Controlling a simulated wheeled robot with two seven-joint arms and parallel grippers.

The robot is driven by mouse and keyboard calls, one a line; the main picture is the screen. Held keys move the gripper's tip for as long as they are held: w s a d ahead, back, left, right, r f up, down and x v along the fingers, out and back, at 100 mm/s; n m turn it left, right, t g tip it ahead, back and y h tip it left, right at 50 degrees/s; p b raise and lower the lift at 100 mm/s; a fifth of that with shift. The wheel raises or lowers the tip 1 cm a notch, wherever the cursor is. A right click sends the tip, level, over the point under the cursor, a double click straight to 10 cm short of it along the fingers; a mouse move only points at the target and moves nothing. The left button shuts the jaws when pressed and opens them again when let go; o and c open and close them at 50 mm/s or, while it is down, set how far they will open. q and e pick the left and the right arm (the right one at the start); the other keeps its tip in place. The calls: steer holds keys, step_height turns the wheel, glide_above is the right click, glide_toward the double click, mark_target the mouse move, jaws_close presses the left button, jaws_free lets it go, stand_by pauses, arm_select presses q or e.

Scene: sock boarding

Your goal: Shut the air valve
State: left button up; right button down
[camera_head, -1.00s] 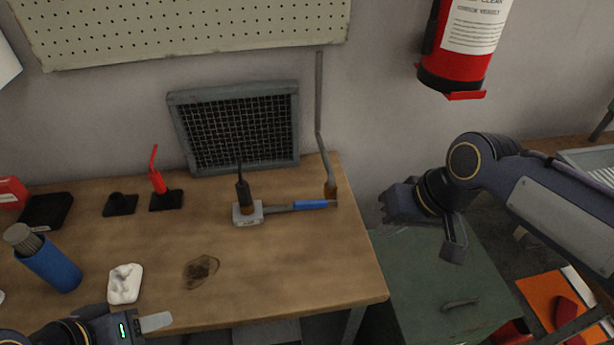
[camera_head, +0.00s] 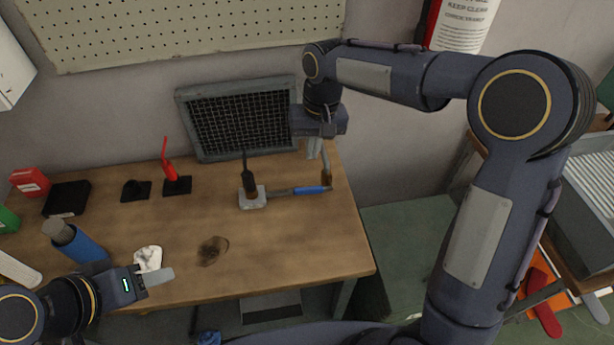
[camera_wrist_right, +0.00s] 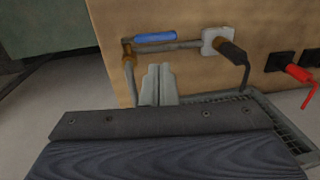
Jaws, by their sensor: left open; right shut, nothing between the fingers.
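The air valve's blue lever (camera_head: 311,190) lies along the grey pipe (camera_head: 281,193) near the right end of the bench. In the right wrist view the lever (camera_wrist_right: 155,38) also lies in line with the pipe. The pipe runs between a pale block with a black hose end (camera_head: 252,198) and a brass fitting (camera_head: 326,178). My right gripper (camera_head: 314,150) is shut and empty, pointing down above and behind the fitting. Its fingertips (camera_wrist_right: 158,72) show apart from the lever, beside the upright pipe. My left gripper (camera_head: 160,278) is open at the front left edge.
A red-handled tool (camera_head: 170,173) and a black one stand on dark bases at left. A blue bottle (camera_head: 82,243) and a white lump (camera_head: 148,259) lie near my left gripper. A mesh grille (camera_head: 240,120) leans at the back. The bench (camera_head: 290,245) is clear at front right.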

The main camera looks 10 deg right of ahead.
mark_target(306, 188)
steer(key=f, duration=0.7)
steer(key=a+f+p, duration=0.1)
steer(key=f, duration=0.3)
steer(key=shift+a, duration=0.1)
